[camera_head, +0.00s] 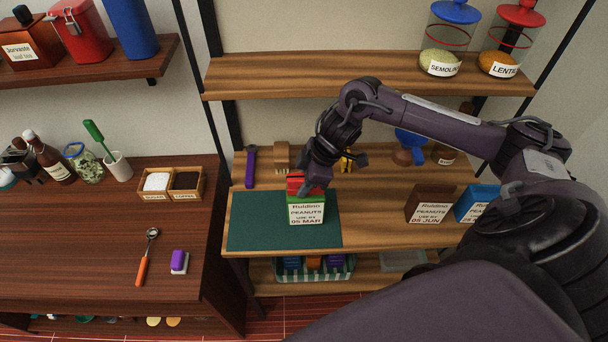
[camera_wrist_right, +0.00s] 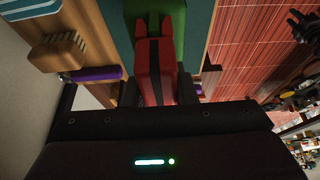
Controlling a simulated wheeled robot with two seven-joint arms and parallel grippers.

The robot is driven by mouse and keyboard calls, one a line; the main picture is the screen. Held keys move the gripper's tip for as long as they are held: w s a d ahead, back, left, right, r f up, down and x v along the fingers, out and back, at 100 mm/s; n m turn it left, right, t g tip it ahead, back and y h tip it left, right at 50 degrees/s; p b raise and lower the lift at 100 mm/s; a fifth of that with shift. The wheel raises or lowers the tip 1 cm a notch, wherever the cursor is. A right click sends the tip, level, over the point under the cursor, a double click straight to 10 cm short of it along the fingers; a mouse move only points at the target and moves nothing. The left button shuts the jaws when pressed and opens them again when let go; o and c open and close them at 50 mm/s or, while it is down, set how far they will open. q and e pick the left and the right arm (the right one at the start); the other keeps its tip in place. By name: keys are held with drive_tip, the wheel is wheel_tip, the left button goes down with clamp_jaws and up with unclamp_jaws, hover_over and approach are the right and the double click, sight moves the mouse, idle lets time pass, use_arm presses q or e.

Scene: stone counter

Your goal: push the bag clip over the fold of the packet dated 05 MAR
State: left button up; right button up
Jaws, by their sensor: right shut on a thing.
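The packet dated 05 MAR (camera_head: 306,212) is green with a white label and stands upright on the green mat (camera_head: 255,232). The red bag clip (camera_head: 295,186) is at the packet's top edge, and my right gripper (camera_head: 311,186) is shut on it. In the right wrist view the clip (camera_wrist_right: 155,72) has two prongs pointing at the green packet (camera_wrist_right: 158,12), their tips at its near edge. I cannot tell how far the prongs reach over the fold, as the gripper and clip hide it. My left gripper is not in view.
A brown packet dated 05 JUN (camera_head: 430,204) and a blue packet (camera_head: 476,204) stand to the right. A brush (camera_head: 282,158) and a purple-handled tool (camera_head: 250,168) lie behind the mat. A striped basket (camera_head: 290,272) sits on the shelf below. An upper shelf (camera_head: 330,75) overhangs behind.

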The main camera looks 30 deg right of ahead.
drive_tip(key=o, duration=1)
drive_tip(key=shift+o, duration=0.2)
drive_tip(key=b+v, duration=0.2)
drive_tip(key=v, duration=0.4)
drive_tip(key=shift+d+r, duration=0.2)
drive_tip(key=shift+r, duration=0.15)
drive_tip(key=shift+s+d+r, duration=0.15)
drive_tip(key=shift+r, duration=0.4)
drive_tip(key=shift+s+f, duration=0.1)
